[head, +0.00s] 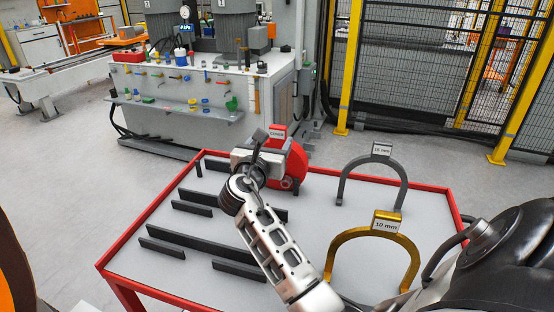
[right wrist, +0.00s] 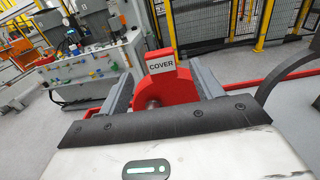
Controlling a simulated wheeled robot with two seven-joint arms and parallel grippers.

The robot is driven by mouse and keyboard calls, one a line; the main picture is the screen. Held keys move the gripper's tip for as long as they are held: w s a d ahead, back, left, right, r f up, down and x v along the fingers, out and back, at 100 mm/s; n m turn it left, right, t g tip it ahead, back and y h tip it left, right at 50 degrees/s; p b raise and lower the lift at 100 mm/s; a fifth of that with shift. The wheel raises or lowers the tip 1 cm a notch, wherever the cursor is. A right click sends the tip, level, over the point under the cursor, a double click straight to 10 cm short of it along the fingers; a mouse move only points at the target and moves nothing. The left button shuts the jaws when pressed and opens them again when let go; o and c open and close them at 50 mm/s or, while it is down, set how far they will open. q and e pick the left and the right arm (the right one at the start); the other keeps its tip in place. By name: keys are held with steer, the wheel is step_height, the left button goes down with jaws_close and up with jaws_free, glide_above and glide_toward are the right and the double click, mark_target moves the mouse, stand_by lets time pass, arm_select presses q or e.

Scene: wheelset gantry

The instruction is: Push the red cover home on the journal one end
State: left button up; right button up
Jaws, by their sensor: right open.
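The red cover (head: 297,166) stands upright at the far edge of the table, with a tag reading COVER on top. It also shows in the right wrist view (right wrist: 176,84), with a small round boss low on its face. My right gripper (head: 268,152) is at the cover, partly hiding it in the head view. Its two fingers (right wrist: 162,88) are open, one on each side of the cover; I cannot tell whether they touch it. The journal cannot be made out in either view. My left gripper is out of view.
The red-rimmed table (head: 150,212) carries several dark bars (head: 180,235). A grey 14 or 16 mm arch (head: 373,163) and a gold 10 mm arch (head: 375,240) stand at right. Behind are a tool bench (head: 180,110) and a mesh fence (head: 420,75).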

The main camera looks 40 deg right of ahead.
mark_target(277, 131)
steer(key=x, duration=0.8)
steer(key=shift+d+p, duration=0.15)
steer(key=shift+p, duration=0.25)
steer(key=c, duration=1.4)
steer(key=shift+r, duration=0.1)
jaws_close()
steer(key=shift+r, duration=0.1)
